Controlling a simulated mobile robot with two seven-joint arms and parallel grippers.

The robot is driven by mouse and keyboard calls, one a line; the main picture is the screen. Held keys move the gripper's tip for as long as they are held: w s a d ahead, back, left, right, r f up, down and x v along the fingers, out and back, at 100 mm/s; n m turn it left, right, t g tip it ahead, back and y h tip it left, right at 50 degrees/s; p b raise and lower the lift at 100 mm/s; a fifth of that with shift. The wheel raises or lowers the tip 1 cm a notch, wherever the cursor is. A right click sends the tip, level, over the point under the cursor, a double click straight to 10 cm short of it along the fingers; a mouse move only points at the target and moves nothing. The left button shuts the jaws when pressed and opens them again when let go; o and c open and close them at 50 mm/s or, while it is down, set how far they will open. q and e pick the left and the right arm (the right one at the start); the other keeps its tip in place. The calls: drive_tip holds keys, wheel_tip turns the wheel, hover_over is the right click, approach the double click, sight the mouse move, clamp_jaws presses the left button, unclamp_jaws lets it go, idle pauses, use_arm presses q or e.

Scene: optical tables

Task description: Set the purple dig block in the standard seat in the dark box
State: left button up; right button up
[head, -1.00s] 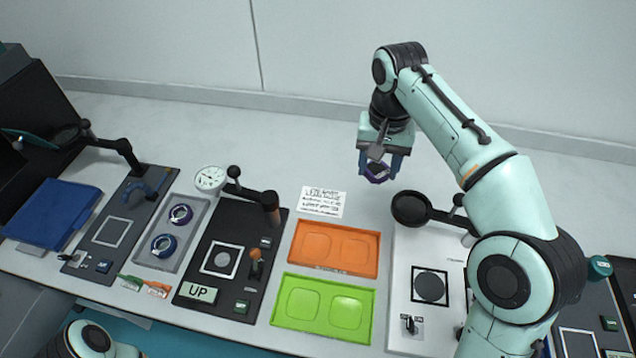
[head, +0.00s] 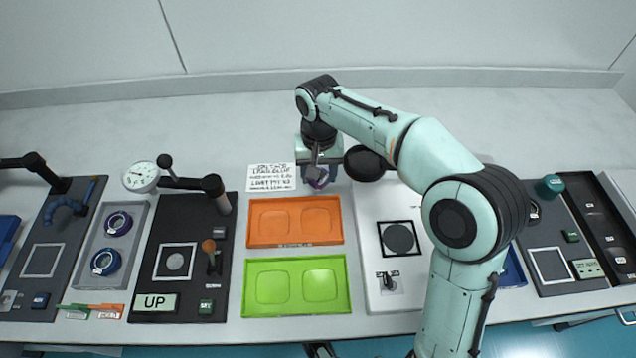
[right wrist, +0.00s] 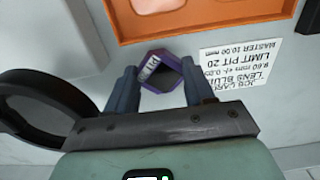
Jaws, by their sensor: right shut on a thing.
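The purple dig block (head: 318,179) is held in my right gripper (head: 320,176), above the bench behind the orange tray. In the right wrist view the purple block (right wrist: 153,86) is a faceted ring with a dark middle and a pale label, between the two fingers of the right gripper (right wrist: 160,85). A long dark box (head: 603,226) with compartments and small labels stands at the far right of the head view, well apart from the gripper. I cannot make out which compartment is the standard seat. My left gripper is not in view.
An orange tray (head: 254,220) and a green tray (head: 250,290) lie in front of the gripper. A written card (head: 271,177) lies beside it. A grey tray (head: 127,275) holds two rings at left.

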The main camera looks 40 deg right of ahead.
sight(319, 183)
wheel_tip(319, 183, down, 4)
drive_tip(key=shift+f+b, duration=0.1)
drive_tip(key=shift+b, duration=0.4)
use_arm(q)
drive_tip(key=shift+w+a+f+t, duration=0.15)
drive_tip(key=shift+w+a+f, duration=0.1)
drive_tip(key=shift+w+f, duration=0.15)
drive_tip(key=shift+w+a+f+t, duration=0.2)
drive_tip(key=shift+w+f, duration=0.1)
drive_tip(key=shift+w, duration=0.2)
use_arm(e)
drive_tip(key=o, duration=0.8)
drive_tip(key=shift+o, duration=0.4)
